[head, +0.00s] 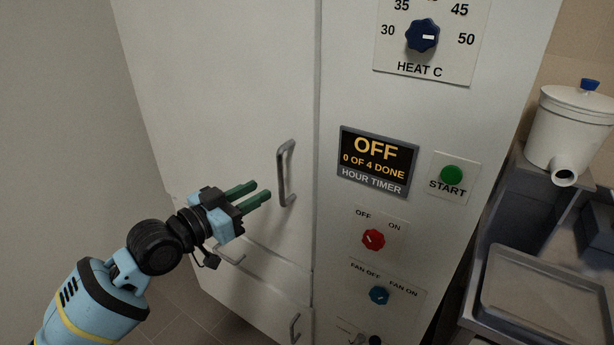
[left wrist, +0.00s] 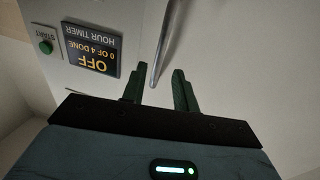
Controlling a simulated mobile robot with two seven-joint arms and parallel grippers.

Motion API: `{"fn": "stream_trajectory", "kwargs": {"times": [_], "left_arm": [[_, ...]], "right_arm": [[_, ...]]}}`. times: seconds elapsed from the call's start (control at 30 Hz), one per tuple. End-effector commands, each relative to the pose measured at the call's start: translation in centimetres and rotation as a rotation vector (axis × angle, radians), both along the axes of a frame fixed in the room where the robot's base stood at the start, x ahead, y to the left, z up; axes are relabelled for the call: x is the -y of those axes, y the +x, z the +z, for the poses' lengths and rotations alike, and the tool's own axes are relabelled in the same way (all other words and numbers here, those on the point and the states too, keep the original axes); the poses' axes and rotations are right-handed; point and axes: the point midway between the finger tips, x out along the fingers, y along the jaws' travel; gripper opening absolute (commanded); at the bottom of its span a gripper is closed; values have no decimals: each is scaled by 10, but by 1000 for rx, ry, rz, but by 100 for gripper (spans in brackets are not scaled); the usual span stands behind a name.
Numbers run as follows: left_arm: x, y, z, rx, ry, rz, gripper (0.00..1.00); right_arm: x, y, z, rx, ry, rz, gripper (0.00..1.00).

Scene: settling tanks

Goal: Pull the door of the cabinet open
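The cabinet door (head: 220,90) is a tall pale panel that looks shut, with a thin seam along its right side. Its upright grey bar handle (head: 284,175) is near that seam. My left gripper (head: 263,189) is open and empty, its two green fingers pointing at the handle from the left. In the head view the fingertips appear just short of the bar. In the left wrist view the handle (left wrist: 164,45) lines up with the gap between the open fingers (left wrist: 157,84); contact does not show. My right gripper is not in view.
The control panel right of the door has a heat knob (head: 422,36), a dark timer display (head: 377,162) reading OFF, a green start button (head: 451,174), a red knob (head: 373,240) and a blue fan knob (head: 379,295). A grey tray (head: 545,300) and white pot (head: 575,125) stand at right.

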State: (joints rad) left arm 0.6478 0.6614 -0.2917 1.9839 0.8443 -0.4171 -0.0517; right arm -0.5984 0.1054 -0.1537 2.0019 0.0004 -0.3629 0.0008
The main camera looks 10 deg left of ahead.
Motion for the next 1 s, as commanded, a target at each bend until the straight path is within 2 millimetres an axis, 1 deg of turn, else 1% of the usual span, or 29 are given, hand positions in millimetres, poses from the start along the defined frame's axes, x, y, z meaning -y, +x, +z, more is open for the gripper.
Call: {"fn": "stream_trajectory", "kwargs": {"times": [0.27,0.37,0.6,0.7,0.83,1.0], "left_arm": [[2,5,3,4,-1,-1,29],[8,14,4,6,-2,0,29],[27,45,4,4,-3,-1,29],[33,55,3,5,-2,0,29],[38,64,3,3,-1,0,29],[40,67,2,4,1,0,29]], "right_arm": [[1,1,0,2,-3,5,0],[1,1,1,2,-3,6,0],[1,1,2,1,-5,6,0],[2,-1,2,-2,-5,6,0],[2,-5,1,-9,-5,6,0],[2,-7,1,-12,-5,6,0]]}}
